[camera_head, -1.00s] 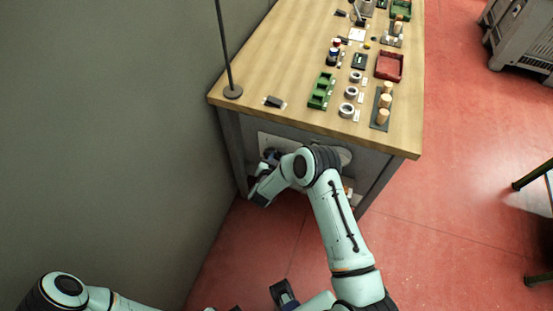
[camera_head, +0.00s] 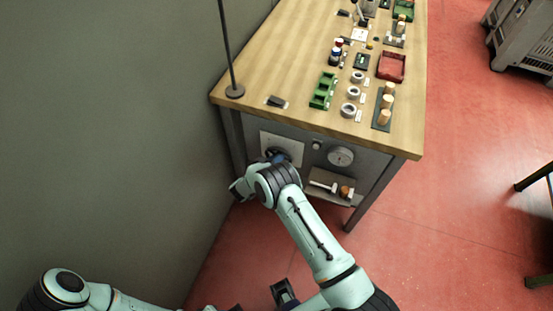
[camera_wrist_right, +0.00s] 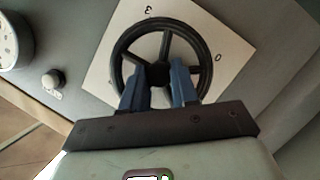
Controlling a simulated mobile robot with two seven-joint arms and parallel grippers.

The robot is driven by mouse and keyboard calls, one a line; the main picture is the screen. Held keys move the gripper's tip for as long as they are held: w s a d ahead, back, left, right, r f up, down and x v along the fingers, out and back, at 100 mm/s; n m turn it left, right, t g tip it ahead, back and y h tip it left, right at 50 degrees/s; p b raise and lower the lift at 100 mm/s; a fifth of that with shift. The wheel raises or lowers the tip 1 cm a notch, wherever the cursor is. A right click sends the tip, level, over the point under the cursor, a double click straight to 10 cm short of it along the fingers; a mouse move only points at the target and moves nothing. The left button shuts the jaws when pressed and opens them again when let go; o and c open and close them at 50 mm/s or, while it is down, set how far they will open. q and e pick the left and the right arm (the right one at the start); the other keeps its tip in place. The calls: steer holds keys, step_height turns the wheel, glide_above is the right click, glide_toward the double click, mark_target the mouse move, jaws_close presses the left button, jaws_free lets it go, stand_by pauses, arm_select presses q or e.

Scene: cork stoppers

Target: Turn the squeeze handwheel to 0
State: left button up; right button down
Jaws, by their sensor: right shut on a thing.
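The squeeze handwheel is a black wheel (camera_wrist_right: 207,45) with spokes, mounted on a white square plate (camera_wrist_right: 100,69) in the right wrist view. The plate carries a "3" at the top and a "0" at the right. My right gripper (camera_wrist_right: 161,82) has its blue fingers over the wheel's lower middle, shut on it, one either side of the hub area. The gripper body hides the lower rim. In the head view the plate (camera_head: 296,148) shows on the bench front, with the wheel mostly behind my right gripper (camera_head: 278,159).
Right of the plate are a small knob (camera_head: 316,145), a round dial (camera_head: 341,156) and a low shelf (camera_head: 345,198) with small items. The wooden bench top (camera_head: 270,75) holds trays, rings and corks. A grey wall (camera_head: 100,120) stands close on the left.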

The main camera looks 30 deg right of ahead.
arm_select(q)
steer(key=w+a+f+t+b, duration=0.1)
steer(key=w+f+b, duration=0.2)
steer(key=f+b, duration=0.8)
steer(key=shift+w+t+b, duration=0.2)
steer(key=shift+t+b, duration=0.1)
steer(key=shift+b, duration=0.05)
arm_select(e)
steer(key=shift+f+n+t+h, duration=0.15)
steer(key=shift+n+h, duration=0.7)
steer(key=shift+n, duration=1.2)
steer(key=shift+f+n+t+h, duration=0.15)
steer(key=shift+n+h, duration=0.75)
steer(key=shift+n, duration=1.2)
steer(key=shift+f+n+h, duration=0.2)
steer(key=shift+n+h, duration=0.65)
steer(key=shift+n, duration=1.2)
steer(key=c, duration=1.1)
jaws_free()
steer(key=shift+r, duration=0.1)
steer(key=shift+c, duration=0.2)
steer(key=shift+a, duration=0.1)
arm_select(q)
steer(key=shift+f, duration=0.1)
arm_select(e)
steer(key=v, duration=1.3)
steer(key=shift+a, duration=0.15)
